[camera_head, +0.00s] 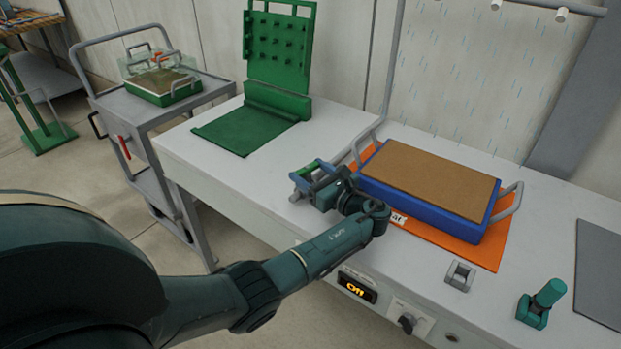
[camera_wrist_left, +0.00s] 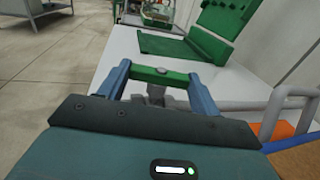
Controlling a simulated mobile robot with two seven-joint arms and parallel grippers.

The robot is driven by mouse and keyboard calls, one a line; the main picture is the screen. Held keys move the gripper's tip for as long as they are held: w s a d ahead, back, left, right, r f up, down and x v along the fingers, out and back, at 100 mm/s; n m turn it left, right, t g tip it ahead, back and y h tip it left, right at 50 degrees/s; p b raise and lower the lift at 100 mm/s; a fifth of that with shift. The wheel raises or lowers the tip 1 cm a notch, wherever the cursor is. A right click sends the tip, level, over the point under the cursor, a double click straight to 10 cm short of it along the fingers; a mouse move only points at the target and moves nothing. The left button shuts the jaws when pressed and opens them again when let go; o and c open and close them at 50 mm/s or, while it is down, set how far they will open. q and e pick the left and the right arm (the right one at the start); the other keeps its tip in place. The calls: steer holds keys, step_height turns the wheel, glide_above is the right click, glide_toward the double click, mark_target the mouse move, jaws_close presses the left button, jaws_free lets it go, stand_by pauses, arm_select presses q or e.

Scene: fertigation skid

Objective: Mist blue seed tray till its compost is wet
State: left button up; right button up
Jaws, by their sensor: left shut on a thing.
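The blue seed tray (camera_head: 420,204) sits on an orange mat (camera_head: 492,252) on the white bench, with a grey handle at each end. Its compost (camera_head: 430,178) is an even, light brown. Pale blue mist streaks (camera_head: 470,85) show below white nozzles (camera_head: 562,14), behind the tray in the picture. My left gripper (camera_head: 312,180) is left of the tray, over the bench. It is shut on a green bar (camera_wrist_left: 160,76) with a grey part below it, seen between the blue fingers in the left wrist view. What the bar belongs to is unclear. My right gripper is not in view.
A green pegged stand (camera_head: 280,50) and green mat (camera_head: 240,128) are on the bench's left. A grey cart (camera_head: 150,115) holds a green tray (camera_head: 163,98). An amber display (camera_head: 357,287), a knob (camera_head: 407,323) and a teal-handled fitting (camera_head: 545,300) are along the front.

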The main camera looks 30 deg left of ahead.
arm_select(q)
steer(key=shift+w+r+n+g, duration=0.1)
steer(key=shift+n+g, duration=0.3)
steer(key=shift+g, duration=0.2)
steer(key=o, duration=1)
steer(key=b+v, duration=0.1)
steer(key=v, duration=1.2)
steer(key=shift+f, duration=0.25)
